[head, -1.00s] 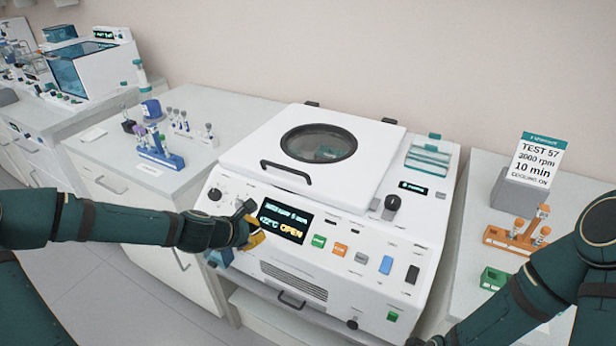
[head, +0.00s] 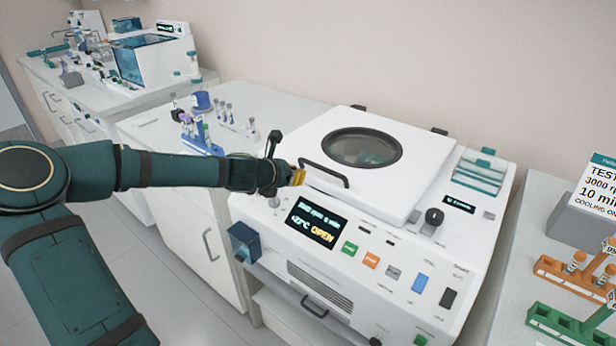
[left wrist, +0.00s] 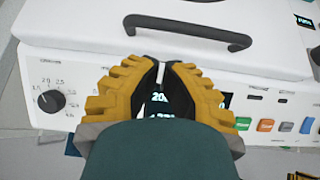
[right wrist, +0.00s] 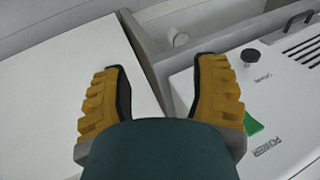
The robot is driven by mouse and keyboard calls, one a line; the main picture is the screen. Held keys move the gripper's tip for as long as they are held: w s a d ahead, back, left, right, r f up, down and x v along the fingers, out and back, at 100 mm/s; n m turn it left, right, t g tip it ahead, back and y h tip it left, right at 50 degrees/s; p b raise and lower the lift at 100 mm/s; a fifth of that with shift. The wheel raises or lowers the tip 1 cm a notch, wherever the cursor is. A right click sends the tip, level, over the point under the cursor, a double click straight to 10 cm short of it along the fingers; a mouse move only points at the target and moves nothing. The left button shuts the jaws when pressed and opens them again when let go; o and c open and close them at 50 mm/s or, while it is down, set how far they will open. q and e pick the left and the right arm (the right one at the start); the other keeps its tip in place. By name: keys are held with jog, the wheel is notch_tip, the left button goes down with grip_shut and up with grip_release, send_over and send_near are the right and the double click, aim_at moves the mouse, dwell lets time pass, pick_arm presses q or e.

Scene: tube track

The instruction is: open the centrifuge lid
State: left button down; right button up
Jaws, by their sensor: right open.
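The white centrifuge (head: 430,255) stands in the middle, its display reading OPEN. Its lid (head: 405,205), with a round dark window (head: 361,148), lies down on the body. The black lid handle (head: 325,174) is on the lid's front edge; it also shows in the left wrist view (left wrist: 190,33). My left gripper (head: 298,176) is beside the handle's left end in the head view. Its yellow fingers (left wrist: 165,75) are nearly together with nothing held, apart from the handle in the wrist view. My right gripper (right wrist: 160,85) is open and empty, outside the head view.
A knob (head: 433,217) and a teal-lidded box (head: 480,172) are on the right of the centrifuge top. Tube racks stand on the left bench (head: 150,128). A sign (head: 597,185) and orange rack (head: 570,278) are on the right bench. A dark blue box (head: 243,243) is at the front left.

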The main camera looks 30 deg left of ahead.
aim_at(312, 174)
pick_arm(q)
jog(key=shift+b+x, duration=0.3)
jog(key=shift+x, duration=2.75)
pick_arm(e)
jog(key=shift+w+f, duration=0.1)
jog(key=shift+f, duration=0.3)
pick_arm(q)
jog(key=shift+r, duration=0.1)
pick_arm(e)
jog(key=shift+r, duration=0.1)
